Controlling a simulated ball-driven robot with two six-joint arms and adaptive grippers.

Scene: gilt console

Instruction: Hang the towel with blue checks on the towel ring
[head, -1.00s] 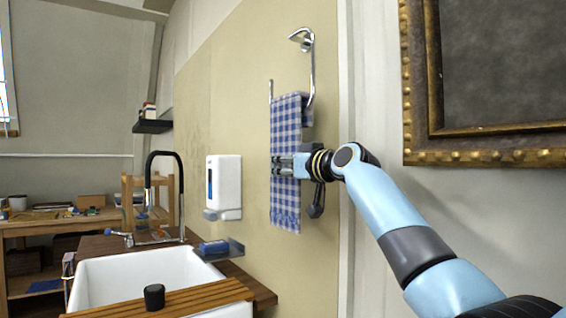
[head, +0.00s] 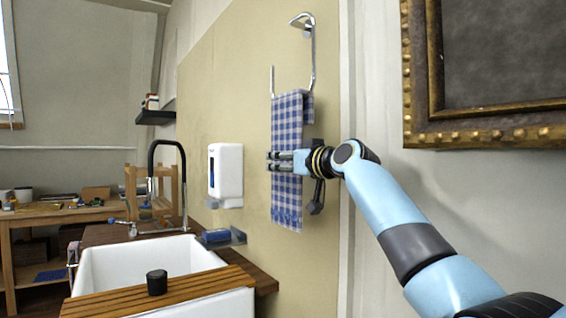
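The towel with blue checks (head: 289,118) hangs down in the middle of the head view. Its top edge lies over the lower bar of the chrome towel ring (head: 313,50), whose sides rise above the cloth. A strip of cloth behind the front layer shows at the right, and the lower end hangs free. My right gripper (head: 272,161) is in front of the towel at mid-height, coming from the right. Its two fingers are apart, with checked cloth showing between them; whether they touch the cloth I cannot tell. My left gripper is not in view.
A white dispenser (head: 226,172) is on the wall left of the towel, above a small shelf with a blue item (head: 217,236). A white sink (head: 140,268) with a black tap (head: 183,170) stands lower left. A gilt frame (head: 414,80) hangs at upper right.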

